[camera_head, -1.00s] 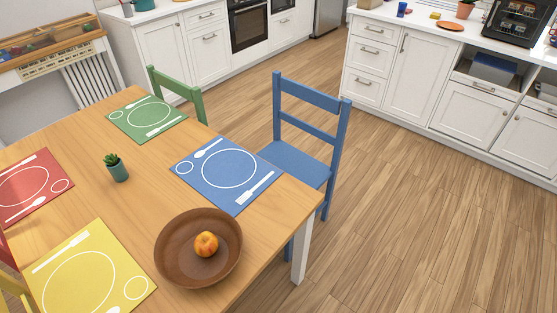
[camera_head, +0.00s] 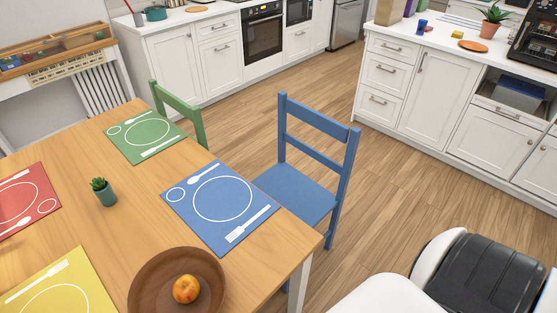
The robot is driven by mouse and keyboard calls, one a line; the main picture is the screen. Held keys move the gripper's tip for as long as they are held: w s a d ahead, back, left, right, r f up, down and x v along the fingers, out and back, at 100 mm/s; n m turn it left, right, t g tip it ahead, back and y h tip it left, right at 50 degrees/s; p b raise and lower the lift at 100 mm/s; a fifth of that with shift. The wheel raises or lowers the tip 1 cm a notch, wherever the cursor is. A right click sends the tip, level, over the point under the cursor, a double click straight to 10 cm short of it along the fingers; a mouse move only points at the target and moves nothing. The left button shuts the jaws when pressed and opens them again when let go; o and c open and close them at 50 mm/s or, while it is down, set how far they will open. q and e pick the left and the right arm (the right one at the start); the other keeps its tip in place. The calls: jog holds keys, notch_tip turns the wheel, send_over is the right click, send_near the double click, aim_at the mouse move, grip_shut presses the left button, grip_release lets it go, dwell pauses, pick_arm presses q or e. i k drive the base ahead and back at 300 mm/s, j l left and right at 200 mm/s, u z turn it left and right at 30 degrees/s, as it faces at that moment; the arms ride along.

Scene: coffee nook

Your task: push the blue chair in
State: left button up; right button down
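The blue chair (camera_head: 294,188) stands upright on the floor at the right side of the wooden table (camera_head: 90,225), beside the blue placemat (camera_head: 222,200). Its backrest faces away from the table, and the table hides part of its legs. A gap of seat shows between the table edge and the backrest. A white and black part of my own arm shows at the lower right. Neither gripper is in view, and nothing of mine touches the chair.
A green chair (camera_head: 180,112) stands at the table's far side. White cabinets (camera_head: 440,85) line the back and right. The floor (camera_head: 400,185) right of the chair is clear.

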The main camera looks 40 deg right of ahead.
aim_at(304, 197)
jog(key=i+l+u, duration=0.1)
jog(key=l+u, duration=0.15)
jog(key=l, duration=0.75)
jog(key=l+u, duration=0.3)
jog(key=l, duration=0.65)
jog(key=k+l+u, duration=0.1)
jog(key=l+u, duration=0.15)
jog(key=l, duration=0.75)
